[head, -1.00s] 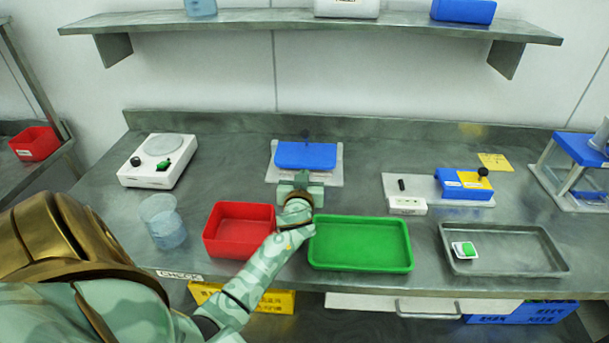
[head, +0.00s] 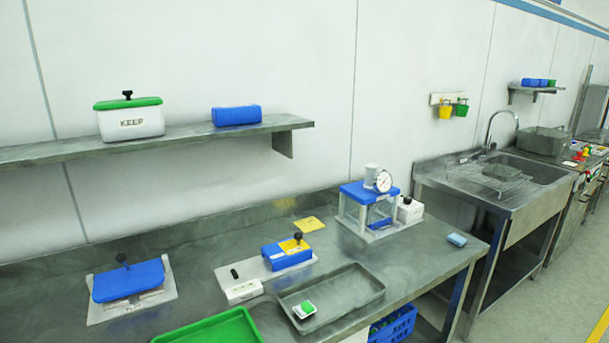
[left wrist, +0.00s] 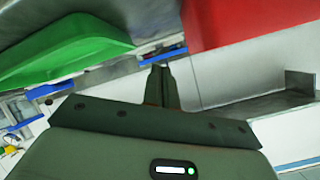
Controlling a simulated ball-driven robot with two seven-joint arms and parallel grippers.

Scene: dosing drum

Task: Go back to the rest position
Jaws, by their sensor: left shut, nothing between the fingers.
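My left gripper (left wrist: 161,76) shows only in the left wrist view. Its fingers are together with nothing between them. In that view a green tray (left wrist: 70,45) is at the upper left and a red tray (left wrist: 245,20) at the upper right, both close to the gripper but with a visible gap. In the head view neither arm shows, only part of the green tray (head: 215,330) at the bottom edge. My right gripper is out of view.
The steel bench holds a blue-topped device (head: 128,280), a blue and yellow block (head: 287,254), a grey tray (head: 350,285) with a small green and white item, and a blue-framed gauge stand (head: 360,192). A sink unit (head: 530,165) stands beyond the bench at the right.

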